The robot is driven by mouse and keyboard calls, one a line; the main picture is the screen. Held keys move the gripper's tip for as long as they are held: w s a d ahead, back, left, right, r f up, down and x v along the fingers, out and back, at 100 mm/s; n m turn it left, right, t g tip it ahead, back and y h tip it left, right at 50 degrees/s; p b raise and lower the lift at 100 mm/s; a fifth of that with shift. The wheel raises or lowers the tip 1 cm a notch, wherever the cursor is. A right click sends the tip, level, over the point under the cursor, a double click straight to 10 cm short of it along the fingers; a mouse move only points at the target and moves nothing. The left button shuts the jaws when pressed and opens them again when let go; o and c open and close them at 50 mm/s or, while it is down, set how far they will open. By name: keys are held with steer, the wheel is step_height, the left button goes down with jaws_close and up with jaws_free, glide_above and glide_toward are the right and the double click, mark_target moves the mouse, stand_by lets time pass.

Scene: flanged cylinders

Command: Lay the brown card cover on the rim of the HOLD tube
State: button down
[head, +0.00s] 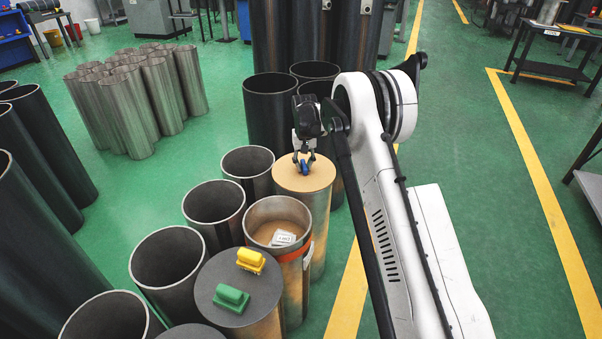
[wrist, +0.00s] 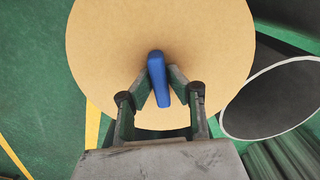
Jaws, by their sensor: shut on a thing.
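The brown card cover (head: 290,178) is a flat round disc with a blue handle (head: 304,168). In the head view it lies level at the top of a tan-brown tube (head: 319,235); I cannot tell whether it touches that rim. My gripper (head: 303,156) is above the disc, its fingers shut on the blue handle. The wrist view shows the fingers (wrist: 160,88) on both sides of the handle, with the disc (wrist: 110,50) below. In front stands an open tube (head: 258,207) with an orange band and a small white card (head: 283,238) inside. No HOLD lettering is readable.
A dark-grey lid (head: 215,293) with a yellow block (head: 251,261) and a green block (head: 231,299) covers a nearer tube. Open dark tubes (head: 168,262) stand close on the left and behind.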

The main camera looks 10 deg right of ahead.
mark_target(304, 164)
steer(key=shift+r+p, duration=0.6)
steer(key=shift+r, duration=1.25)
